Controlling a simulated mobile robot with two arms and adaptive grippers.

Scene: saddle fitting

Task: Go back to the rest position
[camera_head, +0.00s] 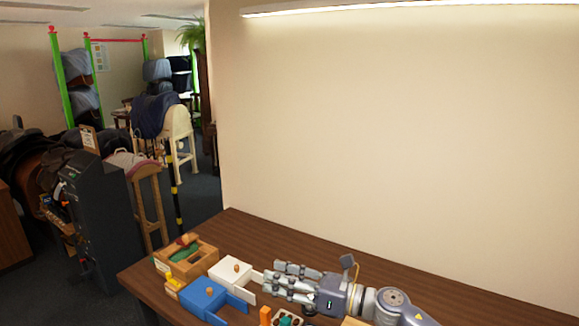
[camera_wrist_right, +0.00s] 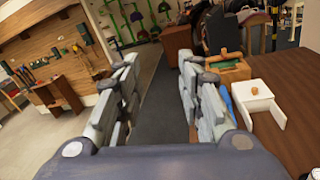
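My right gripper (camera_head: 274,277) reaches in from the right over the dark wooden table (camera_head: 330,257). Its fingers point left, toward the white box. In the right wrist view the two finger sets (camera_wrist_right: 160,68) are spread apart with nothing between them, so it is open and empty. I cannot tell its exact height above the table. My left gripper is not in view.
A wooden box (camera_head: 205,262), a white box (camera_head: 236,271) with a knob and a blue box (camera_head: 203,298) stand at the table's left. An orange block (camera_head: 265,315) and a small tray lie at the front. A wall stands behind; the table's back strip is clear.

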